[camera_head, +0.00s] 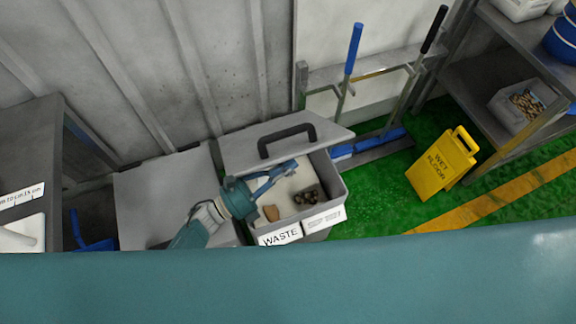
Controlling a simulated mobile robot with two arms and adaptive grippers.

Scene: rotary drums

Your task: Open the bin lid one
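The grey waste bin (338,187) stands in the middle against the wall, with a white label reading WASTE on its front. Its grey lid (240,150), with a dark arched handle (287,139), is tilted up at the back, and the bin's inside shows below the lid's front edge. A brown piece and several dark round items lie inside. My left gripper (293,166) is over the bin opening at the lid's front edge, apart from the handle. Whether its fingertips are shut or touch the lid is unclear. My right gripper is not in view.
A second bin with a closed flat grey lid (168,195) adjoins on the left. Long-handled tools (353,50) hang on a rack to the right. A yellow wet-floor sign (443,163) stands on green floor near metal shelving (462,80). A teal surface fills the bottom.

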